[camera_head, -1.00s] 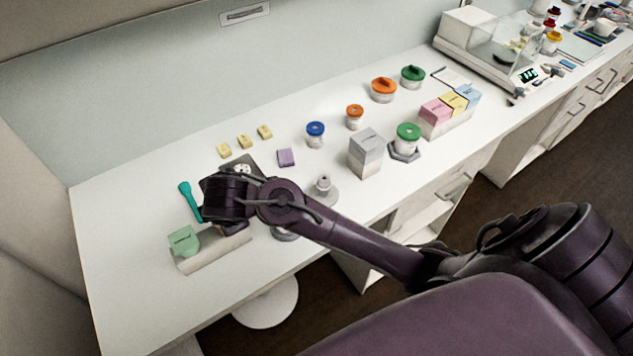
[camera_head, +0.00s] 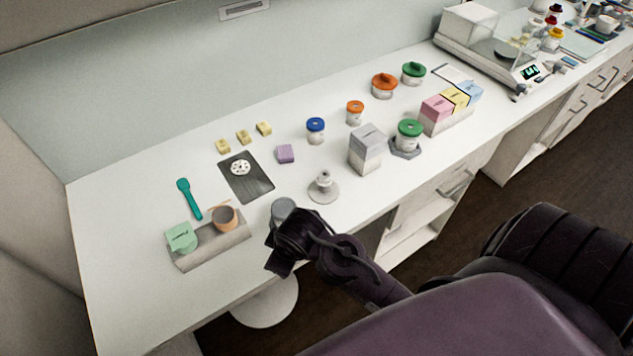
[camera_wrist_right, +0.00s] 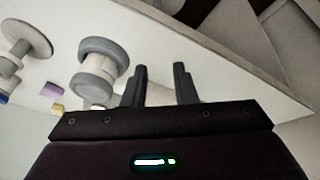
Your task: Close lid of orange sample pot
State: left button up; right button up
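An orange sample pot (camera_head: 226,219) sits in the right part of a pale holder (camera_head: 209,254) near the bench's left front. Its top shows a dark greyish round face within an orange rim; I cannot tell how its lid lies. A green sample pot (camera_head: 184,238) with a labelled green flap stands beside it. My right gripper (camera_head: 280,258) is to the right of the holder, above the bench's front edge, apart from the pot. In the right wrist view its fingers (camera_wrist_right: 161,76) stand apart with nothing between them. The orange pot is not recognisable there. My left gripper is out of view.
A grey capped cylinder (camera_head: 283,211) stands close behind my right gripper and shows in the wrist view (camera_wrist_right: 98,62). A grey stand (camera_head: 323,190) is further right. A teal spoon (camera_head: 189,199) and dark mat (camera_head: 246,180) lie behind the holder. The bench's left side is clear.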

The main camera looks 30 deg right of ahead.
jog(key=s+d+f+m+b, duration=0.1)
jog(key=s+d+f+m, duration=0.1)
jog(key=f, duration=0.7)
jog(key=s+d+f+m+g+b, duration=0.1)
jog(key=s+f, duration=0.3)
jog(key=f, duration=0.6)
jog(key=shift+s+d+f+m+g+b, duration=0.15)
jog(key=shift+s+d+m+g+b, duration=0.2)
jog(key=shift+d+m+b, duration=0.2)
